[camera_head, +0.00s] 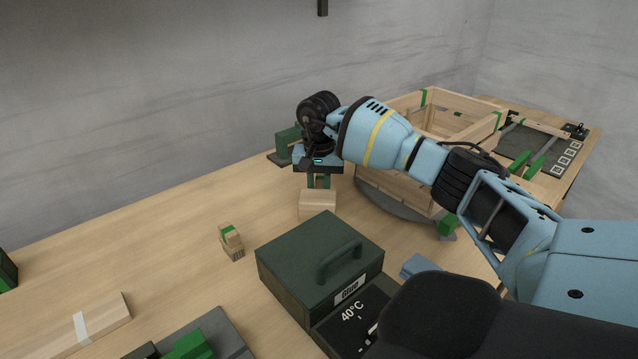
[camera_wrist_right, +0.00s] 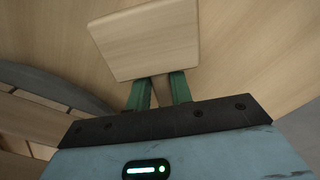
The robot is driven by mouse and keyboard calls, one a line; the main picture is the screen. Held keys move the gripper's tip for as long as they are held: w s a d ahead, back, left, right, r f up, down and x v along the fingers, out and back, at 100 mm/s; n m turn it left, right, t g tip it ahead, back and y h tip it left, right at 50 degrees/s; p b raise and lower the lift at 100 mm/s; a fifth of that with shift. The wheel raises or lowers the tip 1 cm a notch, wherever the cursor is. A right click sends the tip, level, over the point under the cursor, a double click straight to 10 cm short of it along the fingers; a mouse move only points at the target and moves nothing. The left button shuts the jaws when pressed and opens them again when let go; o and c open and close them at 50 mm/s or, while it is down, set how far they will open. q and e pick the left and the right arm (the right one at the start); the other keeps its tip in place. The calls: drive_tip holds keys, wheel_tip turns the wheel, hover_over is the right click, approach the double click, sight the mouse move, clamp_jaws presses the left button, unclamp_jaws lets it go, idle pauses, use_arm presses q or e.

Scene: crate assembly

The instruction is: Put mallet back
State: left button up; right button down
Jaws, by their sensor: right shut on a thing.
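The mallet's light wooden head (camera_head: 318,203) shows just below my right gripper (camera_head: 318,181), in the middle of the head view. In the right wrist view the mallet head (camera_wrist_right: 145,40) sits beyond the green fingers of my right gripper (camera_wrist_right: 160,90). The fingers are shut on the mallet, with a bit of wooden handle between them. Whether the head touches the table or hangs just above it, I cannot tell. My left gripper is not in view.
A dark green block-like stand (camera_head: 287,143) is behind the gripper. A wooden crate (camera_head: 400,185) stands on a grey round plate to the right. A green box with a handle (camera_head: 310,255) is in front. The table's left middle is clear.

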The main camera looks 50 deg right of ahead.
drive_tip(key=shift+f, duration=0.15)
drive_tip(key=c, duration=1.3)
unclamp_jaws()
drive_tip(key=shift+o, duration=0.2)
wheel_tip(320, 180, up, 12)
drive_tip(key=shift+s+a, duration=0.1)
drive_tip(key=shift+s, duration=0.05)
